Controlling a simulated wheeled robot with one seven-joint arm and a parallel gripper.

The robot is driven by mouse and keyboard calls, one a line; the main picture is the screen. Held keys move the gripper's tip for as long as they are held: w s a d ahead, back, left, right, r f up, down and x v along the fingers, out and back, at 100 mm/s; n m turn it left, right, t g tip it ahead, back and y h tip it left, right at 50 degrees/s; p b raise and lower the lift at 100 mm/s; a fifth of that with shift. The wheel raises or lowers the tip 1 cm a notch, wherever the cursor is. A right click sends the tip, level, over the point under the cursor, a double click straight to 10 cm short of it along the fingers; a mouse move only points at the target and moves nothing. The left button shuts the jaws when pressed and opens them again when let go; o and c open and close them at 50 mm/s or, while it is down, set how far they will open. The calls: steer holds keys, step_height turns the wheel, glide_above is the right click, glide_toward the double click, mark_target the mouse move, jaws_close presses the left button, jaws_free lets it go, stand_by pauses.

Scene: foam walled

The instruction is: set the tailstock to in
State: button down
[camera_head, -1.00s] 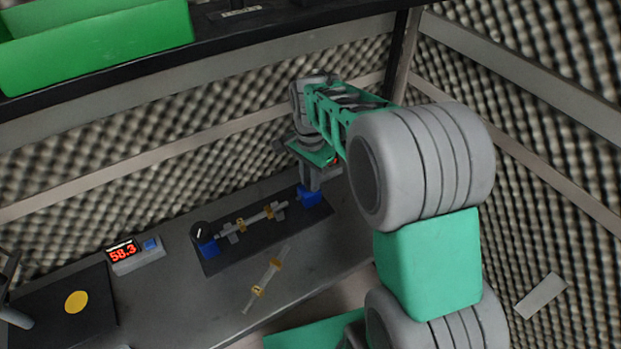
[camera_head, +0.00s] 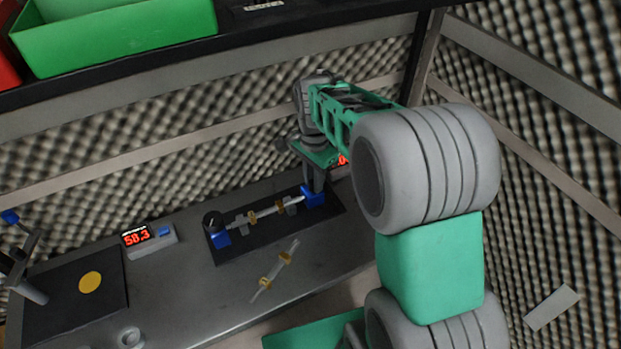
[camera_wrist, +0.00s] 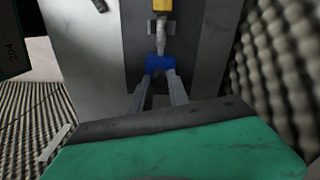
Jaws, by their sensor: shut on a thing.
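The lathe-like fixture is a dark base plate (camera_head: 270,237) on the grey bench, with a blue block and black knob (camera_head: 213,222) at its left end. A pale rod with yellow bands (camera_head: 265,212) lies across its supports. The blue tailstock (camera_head: 313,196) stands at the right end, against or very close to the rod's end. My gripper (camera_head: 314,184) reaches down onto the tailstock from above. In the wrist view the two fingers close on the blue tailstock (camera_wrist: 160,65), with the rod's end (camera_wrist: 162,45) just beyond it.
A second banded rod (camera_head: 275,270) lies loose on the bench in front of the fixture. A display reading 58.3 (camera_head: 148,240) stands to the left, near a black pad with a yellow disc (camera_head: 90,283). A shelf with a green bin (camera_head: 120,35) hangs above. Foam walls close in behind and right.

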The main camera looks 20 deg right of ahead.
steer(key=shift+d, duration=0.1)
steer(key=c, duration=1.3)
jaws_free()
steer(key=shift+o, duration=0.2)
step_height(320, 180, up, 8)
steer(key=shift+f+b, duration=0.1)
steer(key=shift+b, duration=0.35)
